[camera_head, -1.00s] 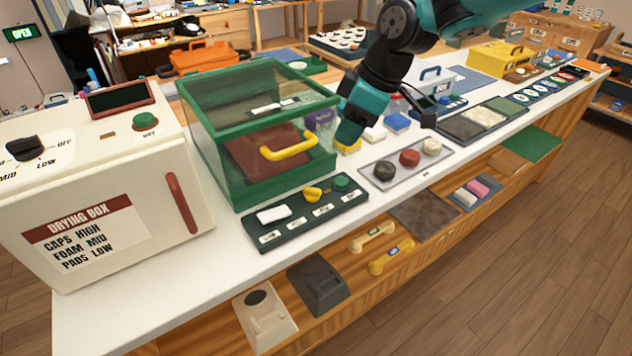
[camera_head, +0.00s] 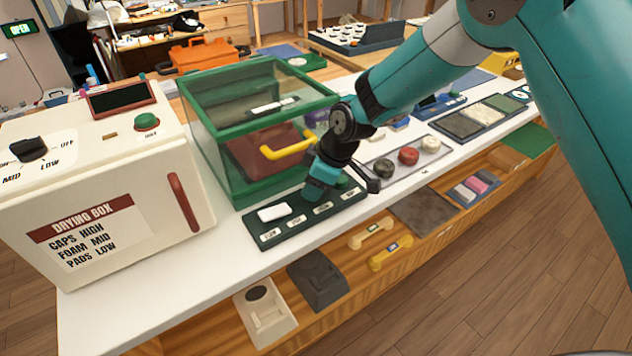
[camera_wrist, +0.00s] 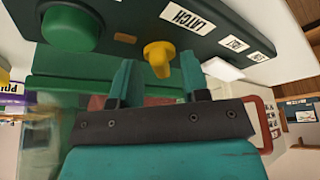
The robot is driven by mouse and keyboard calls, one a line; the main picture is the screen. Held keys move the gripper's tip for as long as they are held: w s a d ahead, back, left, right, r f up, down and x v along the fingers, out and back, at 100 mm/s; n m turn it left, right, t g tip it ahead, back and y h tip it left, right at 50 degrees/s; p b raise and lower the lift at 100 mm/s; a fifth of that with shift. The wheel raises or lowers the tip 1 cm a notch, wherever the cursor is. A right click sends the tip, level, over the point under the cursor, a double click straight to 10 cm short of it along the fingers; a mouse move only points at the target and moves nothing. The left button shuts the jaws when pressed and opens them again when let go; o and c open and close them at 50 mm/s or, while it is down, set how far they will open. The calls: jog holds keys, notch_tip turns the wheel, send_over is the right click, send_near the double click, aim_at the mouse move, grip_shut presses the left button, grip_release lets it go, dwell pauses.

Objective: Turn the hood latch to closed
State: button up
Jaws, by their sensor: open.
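The hood latch is a yellow knob (camera_wrist: 158,58) on the dark green control panel (camera_head: 300,208), beside a label reading LATCH (camera_wrist: 187,17) in the wrist view. My gripper (camera_head: 318,193) is over the panel and hides the knob in the head view. In the wrist view my gripper (camera_wrist: 158,68) is open, with one finger on each side of the knob; I cannot tell whether they touch it. The green-framed clear hood (camera_head: 225,130) stands behind the panel, with a yellow handle (camera_head: 288,146) on its front.
On the panel are a white rocker (camera_head: 274,212) and a green button (camera_wrist: 70,28). The cream drying box (camera_head: 120,180) stands to the left. A tray with round caps (camera_head: 408,156) lies to the right. Phone bodies and handsets rest on the shelf below.

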jog(key=shift+c, duration=0.2)
grip_shut()
jog(key=shift+m, duration=0.3)
jog(key=m+t+b, duration=0.1)
jog(key=m, duration=0.2)
jog(key=shift+s+m+h, duration=0.1)
jog(key=shift+m+h, duration=0.2)
jog(key=shift+a+m+t+h, duration=0.1)
jog(key=shift+m+t+h, duration=0.25)
jog(key=shift+m, duration=0.7)
jog(key=shift+m+t+h, duration=0.25)
jog(key=shift+m+t, duration=0.2)
jog(key=shift+m, duration=0.6)
jog(key=shift+o, duration=0.2)
grip_release()
